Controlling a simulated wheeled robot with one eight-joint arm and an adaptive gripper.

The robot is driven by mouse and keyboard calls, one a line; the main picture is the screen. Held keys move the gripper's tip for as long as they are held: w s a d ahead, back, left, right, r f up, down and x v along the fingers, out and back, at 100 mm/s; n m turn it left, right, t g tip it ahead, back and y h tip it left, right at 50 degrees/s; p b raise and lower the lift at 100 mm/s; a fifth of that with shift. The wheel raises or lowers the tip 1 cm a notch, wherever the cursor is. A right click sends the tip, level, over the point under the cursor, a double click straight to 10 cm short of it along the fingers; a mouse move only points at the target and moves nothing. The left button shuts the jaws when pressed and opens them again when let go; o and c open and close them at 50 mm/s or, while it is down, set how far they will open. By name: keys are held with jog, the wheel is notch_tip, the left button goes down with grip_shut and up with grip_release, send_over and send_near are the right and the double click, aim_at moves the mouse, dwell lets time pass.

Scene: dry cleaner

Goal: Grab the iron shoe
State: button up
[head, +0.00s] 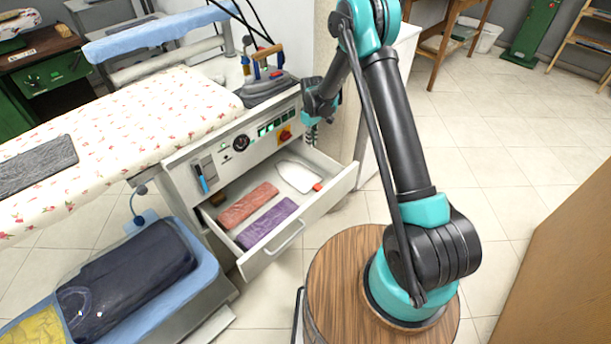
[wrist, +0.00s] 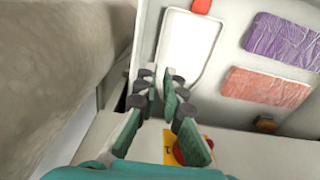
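The iron shoe appears to be the flat white plate (head: 298,177) with a red tab at one end. It lies in the open drawer (head: 318,212), at the end away from the cloths. In the wrist view the white plate (wrist: 186,50) lies just beyond my fingertips, its near end partly hidden by them. My gripper (wrist: 161,82) is partly open, with a narrow gap between its fingertips and nothing visibly held. In the head view my gripper (head: 312,132) points down beside the cabinet's control panel, above the back of the drawer. I cannot tell whether it touches the plate.
A red folded cloth (head: 247,205) and a purple one (head: 267,222) share the drawer. The control panel has a red-and-yellow switch (head: 285,134), close to my gripper. An iron (head: 268,82) stands on the table above. A pale wall stands close to my gripper's other side.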

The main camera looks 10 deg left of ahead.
aim_at(312, 170)
notch_tip(312, 170, down, 16)
jog(key=shift+d+r, duration=0.15)
jog(key=shift+r, duration=0.05)
dwell(0.4)
jog(key=shift+c, duration=0.3)
grip_shut()
